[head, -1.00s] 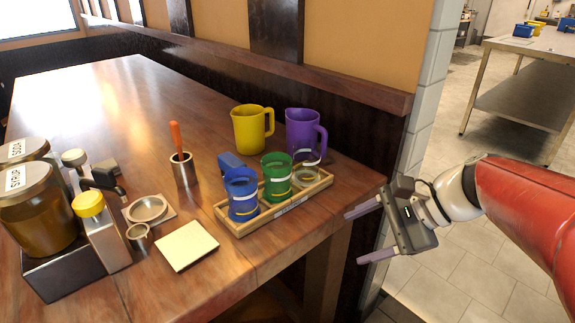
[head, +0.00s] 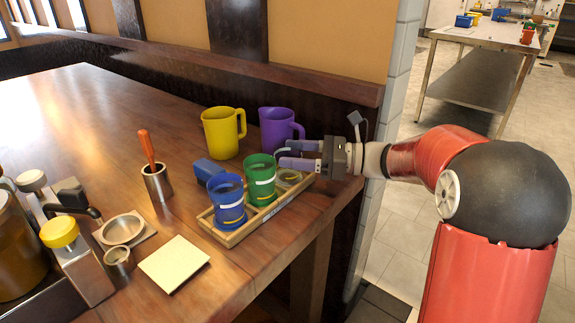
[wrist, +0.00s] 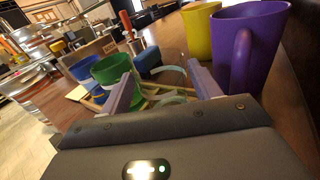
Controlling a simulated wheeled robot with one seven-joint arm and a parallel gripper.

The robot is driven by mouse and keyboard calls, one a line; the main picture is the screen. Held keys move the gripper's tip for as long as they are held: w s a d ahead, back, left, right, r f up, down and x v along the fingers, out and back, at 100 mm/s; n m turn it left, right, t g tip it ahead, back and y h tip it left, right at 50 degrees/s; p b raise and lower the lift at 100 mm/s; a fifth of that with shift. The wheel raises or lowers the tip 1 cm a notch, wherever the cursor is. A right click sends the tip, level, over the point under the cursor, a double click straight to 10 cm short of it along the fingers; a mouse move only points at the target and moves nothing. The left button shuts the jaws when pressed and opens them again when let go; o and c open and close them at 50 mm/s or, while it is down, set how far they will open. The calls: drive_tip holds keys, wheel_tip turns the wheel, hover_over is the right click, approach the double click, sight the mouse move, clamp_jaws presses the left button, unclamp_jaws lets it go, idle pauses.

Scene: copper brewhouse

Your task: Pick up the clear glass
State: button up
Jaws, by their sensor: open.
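The clear glass (head: 288,178) stands at the right end of a small wooden tray (head: 236,236), beside a green glass (head: 260,180) and a blue glass (head: 227,202). My gripper (head: 285,154) is open and level with the upper part of the clear glass, reaching in from the right. In the wrist view the clear glass (wrist: 166,76) shows faintly between the two fingers, with the green glass (wrist: 112,80) just beyond the left finger. Whether either finger touches the glass cannot be told.
A purple pitcher (head: 277,127) stands close behind the fingers, and a yellow pitcher (head: 222,133) is farther left. A blue object (head: 208,171) lies behind the tray. A metal cup (head: 158,183) and pale square pad (head: 174,263) are to the left. The table's far left is clear.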

drive_tip(key=shift+w+a, duration=0.1)
drive_tip(key=shift+a, duration=0.55)
drive_tip(key=c, duration=0.8)
drive_tip(key=shift+r, duration=0.1)
